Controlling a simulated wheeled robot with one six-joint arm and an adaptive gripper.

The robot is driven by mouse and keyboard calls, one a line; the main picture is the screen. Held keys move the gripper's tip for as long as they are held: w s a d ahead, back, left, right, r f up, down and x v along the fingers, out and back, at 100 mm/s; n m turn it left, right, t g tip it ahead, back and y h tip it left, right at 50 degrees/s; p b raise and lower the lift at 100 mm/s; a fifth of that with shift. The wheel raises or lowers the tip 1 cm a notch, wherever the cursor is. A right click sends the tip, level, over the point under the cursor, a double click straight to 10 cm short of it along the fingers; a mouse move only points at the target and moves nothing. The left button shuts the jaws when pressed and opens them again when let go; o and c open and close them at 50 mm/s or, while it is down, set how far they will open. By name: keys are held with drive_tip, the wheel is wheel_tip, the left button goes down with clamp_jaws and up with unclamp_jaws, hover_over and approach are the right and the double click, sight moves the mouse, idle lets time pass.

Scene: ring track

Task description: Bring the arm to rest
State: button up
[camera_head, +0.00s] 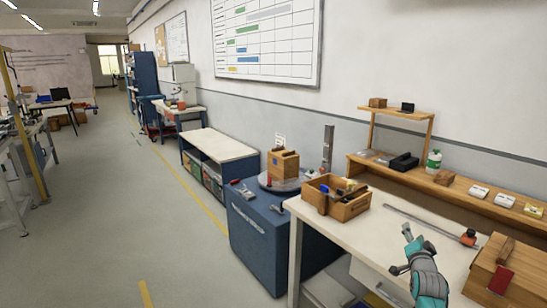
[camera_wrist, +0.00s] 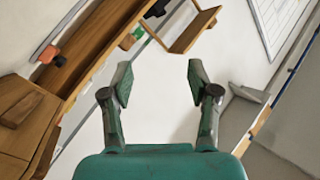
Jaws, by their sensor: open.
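My arm, with its teal end, rises at the lower right of the head view over the white workbench (camera_head: 345,232). My gripper (camera_head: 403,250) is at the end of it, above the bench top. In the wrist view my gripper (camera_wrist: 159,78) has its two dark fingers spread wide with nothing between them. The gripper is open and empty. A wooden tray with tools (camera_head: 350,207) stands on the bench to the left of the gripper, apart from it.
A wooden box (camera_head: 510,272) stands close right of my arm. A long bar (camera_head: 425,224) lies behind the gripper. A wooden shelf (camera_head: 440,188) runs along the wall. A blue cabinet (camera_head: 255,235) stands left of the bench.

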drive_tip(key=s+a+f+n+y, duration=0.1)
drive_tip(key=s+a+f, duration=0.4)
drive_tip(key=s+f, duration=0.25)
drive_tip(key=s+a+f+n, duration=0.2)
drive_tip(key=s+a+f, duration=0.35)
drive_tip(key=s, duration=0.35)
drive_tip(key=s+a+f+n+y, duration=0.1)
drive_tip(key=s+a+f, duration=0.4)
drive_tip(key=s+f, duration=0.3)
drive_tip(key=s+a+f+n+g+y, duration=0.1)
drive_tip(key=s+a, duration=0.2)
drive_tip(key=s, duration=0.7)
drive_tip(key=s+a+f+n, duration=0.2)
drive_tip(key=s+a, duration=0.2)
drive_tip(key=s, duration=0.5)
drive_tip(key=s+a+r+n+y, duration=0.1)
drive_tip(key=s+r, duration=0.3)
drive_tip(key=s, duration=0.5)
drive_tip(key=s+a+r+n+g, duration=0.1)
drive_tip(key=s+a+r+n, duration=0.1)
drive_tip(key=s+r, duration=0.3)
drive_tip(key=s+a+r+n+y, duration=0.1)
drive_tip(key=s+r, duration=0.4)
drive_tip(key=s, duration=0.8)
drive_tip(key=shift+s+a+r+y, duration=0.15)
drive_tip(key=shift+a+r+y, duration=0.15)
drive_tip(key=shift+a, duration=0.25)
